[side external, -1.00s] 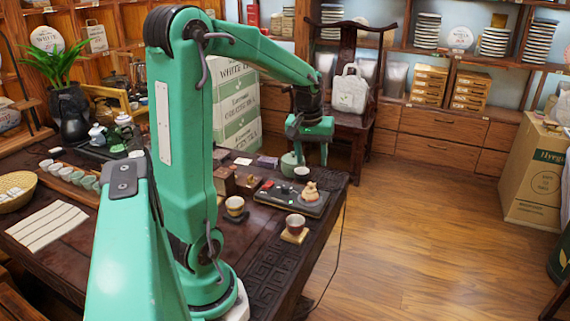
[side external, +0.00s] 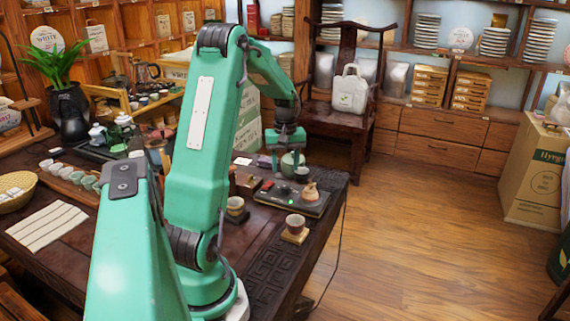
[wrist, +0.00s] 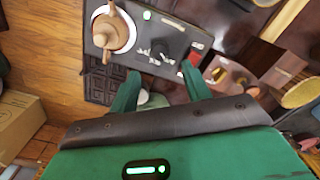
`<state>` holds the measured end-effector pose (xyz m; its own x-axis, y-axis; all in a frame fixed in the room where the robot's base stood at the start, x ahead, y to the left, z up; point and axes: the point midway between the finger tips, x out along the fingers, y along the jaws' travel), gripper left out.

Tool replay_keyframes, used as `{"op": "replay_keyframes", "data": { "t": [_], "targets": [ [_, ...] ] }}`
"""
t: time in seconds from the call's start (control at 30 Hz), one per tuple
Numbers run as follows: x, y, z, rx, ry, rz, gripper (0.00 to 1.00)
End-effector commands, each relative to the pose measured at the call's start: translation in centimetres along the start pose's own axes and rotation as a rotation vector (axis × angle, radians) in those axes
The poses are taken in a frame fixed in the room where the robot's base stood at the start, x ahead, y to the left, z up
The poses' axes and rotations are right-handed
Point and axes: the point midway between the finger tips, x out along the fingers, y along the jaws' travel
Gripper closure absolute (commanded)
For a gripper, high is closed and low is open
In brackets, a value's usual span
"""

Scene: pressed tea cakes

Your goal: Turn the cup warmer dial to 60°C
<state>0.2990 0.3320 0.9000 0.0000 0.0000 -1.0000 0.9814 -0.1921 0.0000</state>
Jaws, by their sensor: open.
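The cup warmer is a flat dark panel (side external: 283,201) near the right end of the table, also in the wrist view (wrist: 182,42). A clay-coloured pot (side external: 310,193) stands at its right end; it is at the panel's left in the wrist view (wrist: 114,30). A dark dial (wrist: 158,49) with small pale marks around it sits mid-panel. The marks are too small to read. My gripper (wrist: 160,73) is open and empty, its green fingers below the dial in the wrist view and apart from it. In the side view my gripper (side external: 289,160) hangs above the table behind the panel.
A green teapot (side external: 291,163) stands behind the panel near my fingers. Small boxes (side external: 246,183) lie left of the panel.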

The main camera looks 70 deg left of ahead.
Motion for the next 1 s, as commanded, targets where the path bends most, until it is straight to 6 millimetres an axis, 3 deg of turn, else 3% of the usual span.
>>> {"op": "replay_keyframes", "data": {
  "t": [0.6, 1.0],
  "targets": [
    [6.5, 0.0, 0.1, 0.002, -0.003, -0.002, 0.52],
    [7.5, 0.0, 0.1, 0.002, 0.0, 0.0, 0.52]
  ]
}}
